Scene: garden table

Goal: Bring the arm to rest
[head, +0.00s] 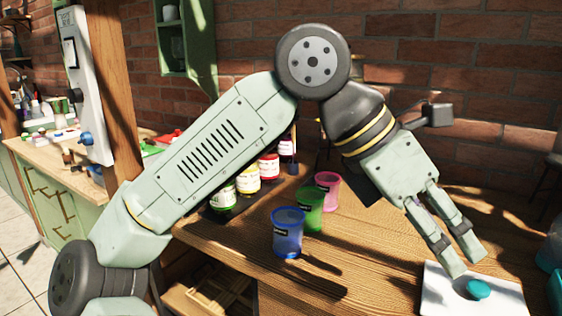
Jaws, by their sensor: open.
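My arm, pale green with dark joints, reaches from the lower left up over the table and bends down to the right. My gripper (468,268) is open, with its two fingers apart and pointing down to the lower right. The fingertips show over a white board (445,298) near the table's front right. A small teal round object (479,289) is on the board, close by the fingertips. I see nothing held between the fingers. I cannot tell how high the fingertips are above the board.
Blue (288,232), green (310,207) and pink (327,190) cups stand on the wooden table (350,255) left of my gripper. Several labelled jars (246,180) stand behind my arm. A brick wall (450,70) closes the back. Teal items (552,250) are at the right edge.

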